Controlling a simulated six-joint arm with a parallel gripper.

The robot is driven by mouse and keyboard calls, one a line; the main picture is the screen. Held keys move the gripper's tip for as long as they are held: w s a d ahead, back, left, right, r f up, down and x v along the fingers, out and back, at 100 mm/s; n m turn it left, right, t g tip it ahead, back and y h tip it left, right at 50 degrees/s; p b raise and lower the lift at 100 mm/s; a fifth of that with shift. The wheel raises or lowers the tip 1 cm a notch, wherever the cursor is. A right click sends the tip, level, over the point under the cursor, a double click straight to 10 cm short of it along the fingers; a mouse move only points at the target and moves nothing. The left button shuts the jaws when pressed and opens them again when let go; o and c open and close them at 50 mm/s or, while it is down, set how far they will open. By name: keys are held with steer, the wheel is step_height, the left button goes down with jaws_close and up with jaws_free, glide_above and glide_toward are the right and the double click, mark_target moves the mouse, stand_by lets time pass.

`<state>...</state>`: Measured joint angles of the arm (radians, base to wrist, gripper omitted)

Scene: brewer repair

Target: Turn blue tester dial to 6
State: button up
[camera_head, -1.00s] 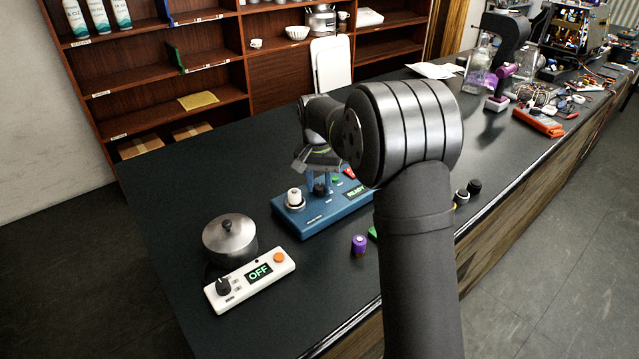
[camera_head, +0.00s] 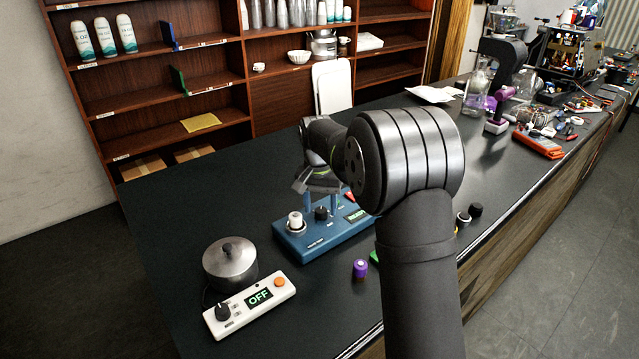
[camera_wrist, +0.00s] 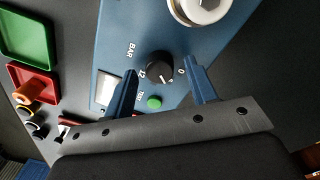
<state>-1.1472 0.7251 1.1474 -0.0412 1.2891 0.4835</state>
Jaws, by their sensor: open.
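The blue tester (camera_head: 310,246) lies on the dark bench, with a lit green display that seems to read READY. Its black dial (camera_head: 321,213) shows in the wrist view (camera_wrist: 159,67) between the printed 0 and 12, under a BAR label. A small white mark shows on the dial's lower right side; I cannot read its exact setting. My gripper (camera_wrist: 160,67) is open above the tester. Its two blue fingers stand on either side of the dial, with gaps to it. A green button (camera_wrist: 154,102) sits beside the dial.
A white knob or fitting (camera_head: 296,221) stands close to the dial on the tester. A white controller reading OFF (camera_head: 250,318), a metal pot (camera_head: 230,264) and a purple-topped piece (camera_head: 360,269) are nearby. Green and red trays (camera_wrist: 28,32) lie beside the tester.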

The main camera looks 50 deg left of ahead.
mark_target(319, 211)
step_height(319, 211, up, 17)
steer(key=shift+s+a, duration=0.25)
steer(key=shift+f, duration=0.15)
stand_by(0.5)
steer(key=f, duration=1.7)
steer(key=shift+w+d+f, duration=0.2)
steer(key=shift+w+d, duration=0.05)
steer(key=shift+d, duration=0.05)
steer(key=shift+r, duration=0.1)
steer(key=shift+f, duration=0.25)
steer(key=shift+r+n, duration=0.15)
steer(key=shift+n, duration=0.65)
steer(key=n, duration=0.6)
step_height(319, 211, up, 11)
steer(key=shift+s, duration=0.25)
stand_by(0.7)
